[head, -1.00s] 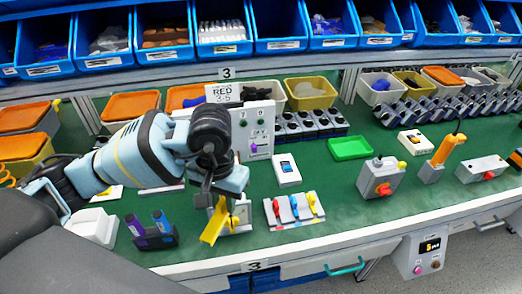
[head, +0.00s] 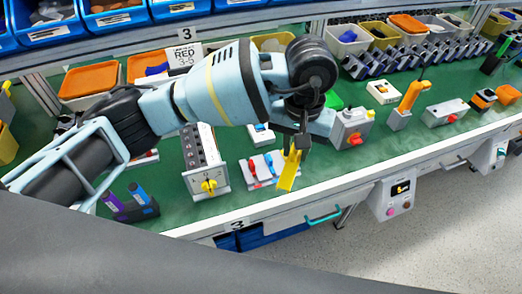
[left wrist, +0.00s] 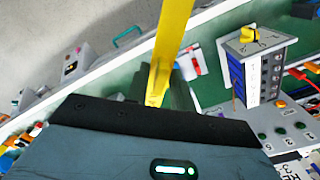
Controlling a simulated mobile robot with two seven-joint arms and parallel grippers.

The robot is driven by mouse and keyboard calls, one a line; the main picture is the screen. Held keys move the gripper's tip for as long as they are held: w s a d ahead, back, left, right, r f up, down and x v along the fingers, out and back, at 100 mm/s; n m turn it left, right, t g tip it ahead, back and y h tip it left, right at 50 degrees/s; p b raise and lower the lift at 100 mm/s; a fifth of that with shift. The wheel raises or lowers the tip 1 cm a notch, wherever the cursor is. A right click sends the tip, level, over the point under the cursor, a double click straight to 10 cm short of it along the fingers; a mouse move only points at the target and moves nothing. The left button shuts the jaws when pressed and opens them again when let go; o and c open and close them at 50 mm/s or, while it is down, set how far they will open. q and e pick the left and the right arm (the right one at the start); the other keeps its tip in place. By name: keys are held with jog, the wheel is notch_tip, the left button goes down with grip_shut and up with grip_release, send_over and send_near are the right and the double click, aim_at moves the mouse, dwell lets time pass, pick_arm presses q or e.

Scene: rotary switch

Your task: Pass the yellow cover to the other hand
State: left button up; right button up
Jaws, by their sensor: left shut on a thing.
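The yellow cover (head: 289,172) is a thin yellow piece hanging down from my left gripper (head: 297,150) in the head view, above the front edge of the green bench. My left gripper is shut on it. In the left wrist view the cover (left wrist: 172,40) runs up from the jaws as a long yellow strip. A rotary switch box with a yellow knob (head: 209,186) stands upright on the bench to the left of the gripper. It also shows in the left wrist view (left wrist: 262,68). My right gripper is not in view.
A block with red, blue and yellow levers (head: 258,168) sits just left of the cover. A grey box with a red knob (head: 352,128) stands to its right. A purple and blue holder (head: 131,208) is at left. The floor in front of the bench is clear.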

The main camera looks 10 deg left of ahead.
pick_arm(q)
jog(key=w+d+r, duration=0.1)
jog(key=w+d, duration=0.1)
jog(key=d, duration=0.5)
jog(key=shift+r+m, duration=0.15)
jog(key=shift+m, duration=0.15)
pick_arm(e)
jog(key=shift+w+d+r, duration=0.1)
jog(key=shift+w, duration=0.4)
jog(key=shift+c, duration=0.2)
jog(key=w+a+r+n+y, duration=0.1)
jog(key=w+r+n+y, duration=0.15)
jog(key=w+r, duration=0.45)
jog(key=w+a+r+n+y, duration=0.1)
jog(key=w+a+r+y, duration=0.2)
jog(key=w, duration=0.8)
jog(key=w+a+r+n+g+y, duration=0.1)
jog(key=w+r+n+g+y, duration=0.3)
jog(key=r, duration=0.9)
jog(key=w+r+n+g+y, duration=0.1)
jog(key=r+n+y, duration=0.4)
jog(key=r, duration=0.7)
send_near(295, 154)
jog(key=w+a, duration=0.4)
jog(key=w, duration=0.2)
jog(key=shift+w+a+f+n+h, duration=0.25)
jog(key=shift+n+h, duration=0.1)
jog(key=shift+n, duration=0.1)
